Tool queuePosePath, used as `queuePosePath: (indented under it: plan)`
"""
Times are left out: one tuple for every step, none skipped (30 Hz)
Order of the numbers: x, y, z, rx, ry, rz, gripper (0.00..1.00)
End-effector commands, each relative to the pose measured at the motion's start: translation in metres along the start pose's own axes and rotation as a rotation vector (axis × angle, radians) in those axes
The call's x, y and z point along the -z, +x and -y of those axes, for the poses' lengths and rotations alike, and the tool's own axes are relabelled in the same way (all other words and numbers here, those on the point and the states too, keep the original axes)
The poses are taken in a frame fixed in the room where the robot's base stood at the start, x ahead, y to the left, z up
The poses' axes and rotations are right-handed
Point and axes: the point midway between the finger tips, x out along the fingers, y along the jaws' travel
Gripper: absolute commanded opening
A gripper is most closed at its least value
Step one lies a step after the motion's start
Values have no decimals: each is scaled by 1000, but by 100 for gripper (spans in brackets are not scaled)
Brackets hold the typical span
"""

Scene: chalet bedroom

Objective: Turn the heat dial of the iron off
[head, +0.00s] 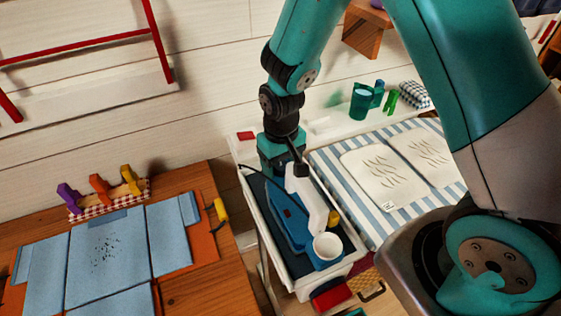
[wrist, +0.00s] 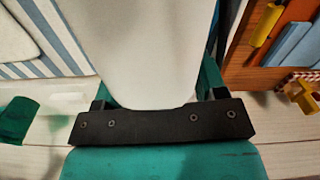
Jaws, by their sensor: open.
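The iron (head: 312,208) appears as a white and blue shape on a dark mat on a narrow white stand (head: 247,163). A small yellow part (head: 334,217) shows beside its white body; I cannot tell whether it is the heat dial. My gripper (head: 288,162) points down at the iron's far end, beside or over the white part. In the wrist view, a broad white surface, likely the iron (wrist: 145,50), fills the space in front of my open gripper (wrist: 157,92). It hides much of the fingers. Contact cannot be told.
A wooden table (head: 195,285) with folded blue cloth (head: 100,255) stands left. A striped surface (head: 345,185) with pale cloths lies right. A white cup-like thing (head: 327,246) sits at the stand's near end. Green items (head: 361,104) stand behind, near the wall.

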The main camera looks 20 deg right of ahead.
Motion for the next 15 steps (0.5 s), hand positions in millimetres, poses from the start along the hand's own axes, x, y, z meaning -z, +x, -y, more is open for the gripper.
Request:
queuePosePath:
  plan:
    - [0, 0, 0, 0, 0, 0, 65]
    - [0, 0, 0, 0, 0, 0, 65]
    - [0, 0, 0, 0, 0, 0, 65]
    - [0, 0, 0, 0, 0, 0, 60]
    - [0, 0, 0, 0, 0, 0, 53]
    - [0, 0, 0, 0, 0, 0, 44]
    - [0, 0, 0, 0, 0, 0, 37]
    - [0, 0, 0, 0, 0, 0, 30]
    - [0, 0, 0, 0, 0, 0, 21]
    - [0, 0, 0, 0, 0, 0, 16]
    - [0, 0, 0, 0, 0, 0, 16]
    - [0, 0, 0, 0, -1, 0, 16]
    - [0, 0, 0, 0, -5, 0, 16]
    - [0, 0, 0, 0, -14, 0, 16]
    - [0, 0, 0, 0, -35, 0, 16]
